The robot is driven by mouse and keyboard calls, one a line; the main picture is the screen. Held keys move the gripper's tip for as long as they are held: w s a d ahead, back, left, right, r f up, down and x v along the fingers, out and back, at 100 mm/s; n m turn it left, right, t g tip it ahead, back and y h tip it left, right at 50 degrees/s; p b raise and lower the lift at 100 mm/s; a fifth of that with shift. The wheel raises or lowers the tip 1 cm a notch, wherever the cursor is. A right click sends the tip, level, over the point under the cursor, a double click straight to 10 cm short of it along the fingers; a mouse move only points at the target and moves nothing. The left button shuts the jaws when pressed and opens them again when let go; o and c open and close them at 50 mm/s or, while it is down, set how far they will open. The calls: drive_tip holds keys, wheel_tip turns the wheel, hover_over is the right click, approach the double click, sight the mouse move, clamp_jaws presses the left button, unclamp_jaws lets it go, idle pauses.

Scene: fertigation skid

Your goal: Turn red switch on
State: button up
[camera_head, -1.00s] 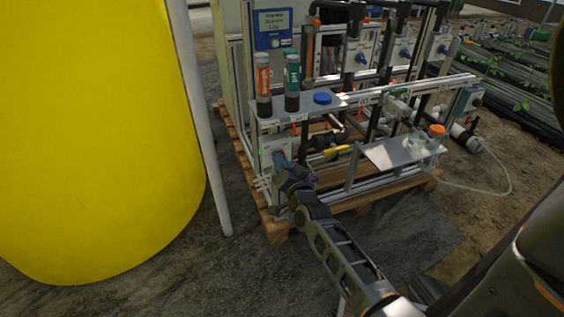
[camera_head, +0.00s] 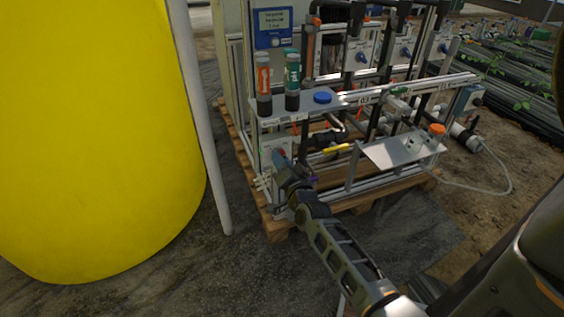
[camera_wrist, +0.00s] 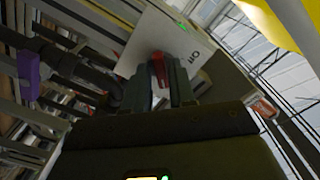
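The red switch (camera_wrist: 157,70) is a small red handle on the front of a white box (camera_wrist: 138,60) with dark marks beside the handle. In the wrist view, my gripper (camera_wrist: 160,84) has its two fingers on either side of the handle, which fills most of the narrow gap between them. The fingers look closed on it and hide its lower part. In the head view, my gripper (camera_head: 283,162) is at the white box (camera_head: 271,146) at the lower left of the skid. The handle is hidden or too small to make out there.
A purple part (camera_wrist: 28,74) and dark pipes are left of my gripper in the wrist view. A shelf (camera_head: 330,103) with two bottles and a blue lid is above the box. A white post (camera_head: 206,130) and a yellow tank (camera_head: 90,140) stand to the left.

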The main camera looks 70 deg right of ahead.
drive_tip(key=shift+o, duration=1.1)
drive_tip(key=p+v, duration=0.2)
drive_tip(key=v, duration=0.5)
drive_tip(key=shift+s+a, duration=0.25)
drive_tip(key=shift+a, duration=0.05)
drive_tip(key=s+a+r+n+t+y, duration=0.1)
drive_tip(key=s+a+r+n+y, duration=0.25)
drive_tip(key=a, duration=0.55)
drive_tip(key=s+a+r+n+t+y, duration=0.25)
drive_tip(key=a+n, duration=0.25)
drive_tip(key=a, duration=0.4)
drive_tip(key=s+a+r+n+y, duration=0.2)
drive_tip(key=s+a+n+y, duration=0.25)
drive_tip(key=a, duration=0.45)
drive_tip(key=s+a+r+n+y, duration=0.3)
drive_tip(key=s+a+r+n, duration=0.3)
drive_tip(key=r, duration=0.3)
wheel_tip(320, 180, up, 21)
drive_tip(key=p, duration=2.1)
drive_tip(key=shift+d+f, duration=0.2)
